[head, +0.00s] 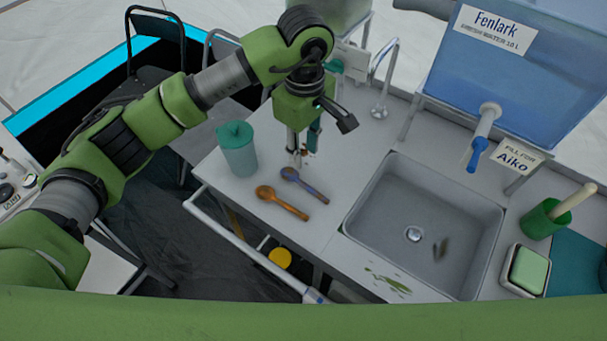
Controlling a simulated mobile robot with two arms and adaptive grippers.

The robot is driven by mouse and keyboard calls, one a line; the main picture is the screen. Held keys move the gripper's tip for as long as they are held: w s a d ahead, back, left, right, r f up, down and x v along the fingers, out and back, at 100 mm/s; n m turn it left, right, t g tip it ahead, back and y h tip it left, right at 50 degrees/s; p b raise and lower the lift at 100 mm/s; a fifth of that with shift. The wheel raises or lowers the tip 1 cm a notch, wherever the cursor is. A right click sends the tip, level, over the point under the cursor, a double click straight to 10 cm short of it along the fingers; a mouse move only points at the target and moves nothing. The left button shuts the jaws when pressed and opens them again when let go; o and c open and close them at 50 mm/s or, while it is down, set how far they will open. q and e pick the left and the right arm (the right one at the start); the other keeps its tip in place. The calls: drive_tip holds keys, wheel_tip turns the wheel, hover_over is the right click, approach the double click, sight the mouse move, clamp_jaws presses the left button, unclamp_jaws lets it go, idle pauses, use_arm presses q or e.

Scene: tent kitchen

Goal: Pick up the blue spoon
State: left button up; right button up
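The blue spoon (311,187) lies on the counter, its bowl toward the upper left and its handle toward the lower right. An orange-brown spoon (282,203) lies beside it, to the lower left. My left gripper (304,157) points down just behind the blue spoon's bowl in the picture. Its fingers look apart with nothing between them. The small gap between fingertips and counter is hard to judge, and I see no clear contact with the spoon. My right gripper is not in view.
A teal lidded cup (237,158) stands left of the spoons. The sink (414,253) is to the right, with a faucet (381,88) behind it. A blue water tank (508,65) stands at the upper right. The counter's front edge (245,246) has a rail.

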use_arm(q)
hover_over(304, 184)
wheel_tip(304, 184, down, 5)
drive_tip(key=shift+r+p, duration=0.2)
drive_tip(key=shift+p, duration=0.25)
wheel_tip(304, 184, down, 2)
drive_tip(key=shift+f+p, duration=0.25)
drive_tip(key=shift+p, duration=0.5)
wheel_tip(304, 184, down, 3)
drive_tip(key=shift+f+p, duration=0.15)
drive_tip(key=shift+p, duration=0.45)
drive_tip(key=shift+f, duration=0.25)
clamp_jaws()
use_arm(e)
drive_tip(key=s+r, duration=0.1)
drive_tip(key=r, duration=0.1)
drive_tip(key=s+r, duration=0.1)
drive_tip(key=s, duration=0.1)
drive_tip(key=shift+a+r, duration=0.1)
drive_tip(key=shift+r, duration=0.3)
